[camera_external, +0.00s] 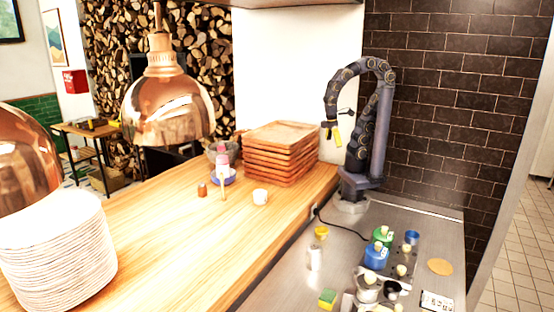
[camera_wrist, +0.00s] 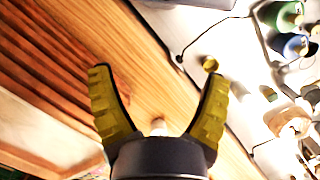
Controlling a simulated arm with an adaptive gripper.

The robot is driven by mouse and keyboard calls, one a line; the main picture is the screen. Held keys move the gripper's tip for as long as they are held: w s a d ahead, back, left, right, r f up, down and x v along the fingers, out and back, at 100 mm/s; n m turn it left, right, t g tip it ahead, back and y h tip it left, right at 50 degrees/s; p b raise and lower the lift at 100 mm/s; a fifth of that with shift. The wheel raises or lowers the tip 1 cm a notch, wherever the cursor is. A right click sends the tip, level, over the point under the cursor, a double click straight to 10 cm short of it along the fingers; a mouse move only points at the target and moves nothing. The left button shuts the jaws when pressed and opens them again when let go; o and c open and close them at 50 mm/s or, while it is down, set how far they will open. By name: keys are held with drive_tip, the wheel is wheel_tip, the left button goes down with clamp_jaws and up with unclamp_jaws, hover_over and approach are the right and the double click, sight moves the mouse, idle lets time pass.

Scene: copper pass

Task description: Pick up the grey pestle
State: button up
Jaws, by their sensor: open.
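I cannot pick out the grey pestle for certain in either view. A dark grey bowl (camera_external: 212,149), possibly a mortar, stands at the back of the wooden counter, partly hidden behind a pink-topped bottle (camera_external: 222,157). The bowl is left of my gripper and far from it.
The steel counter holds a yellow bowl (camera_external: 321,231) and several bottles.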

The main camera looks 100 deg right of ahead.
drive_tip(key=w+d+r+t+y, duration=0.1)
drive_tip(key=w+d+t, duration=0.15)
drive_tip(key=w, duration=0.75)
drive_tip(key=w+d+r+t, duration=0.15)
drive_tip(key=w+d, duration=0.25)
drive_tip(key=w, duration=0.6)
drive_tip(key=w+d+r+t+y, duration=0.1)
drive_tip(key=w+d+r, duration=0.15)
drive_tip(key=w, duration=0.75)
drive_tip(key=w+d+f+m+t+h, duration=0.1)
drive_tip(key=w+d+f, duration=0.15)
drive_tip(key=d, duration=0.65)
drive_tip(key=w+d+f+t+h, duration=0.1)
drive_tip(key=w+d, duration=0.3)
drive_tip(key=d, duration=0.6)
drive_tip(key=w+d+f+m+t+h, duration=0.1)
drive_tip(key=w+d+f, duration=0.15)
drive_tip(key=d, duration=0.65)
drive_tip(key=f, duration=0.2)
drive_tip(key=w+f, duration=0.1)
drive_tip(key=f, duration=0.5)
drive_tip(key=shift+w, duration=0.2)
drive_tip(key=shift+x, duration=2.9)
drive_tip(key=shift+w+d+f, duration=0.1)
drive_tip(key=shift+w+f, duration=0.05)
drive_tip(key=shift+w, duration=0.1)
drive_tip(key=c, duration=1.2)
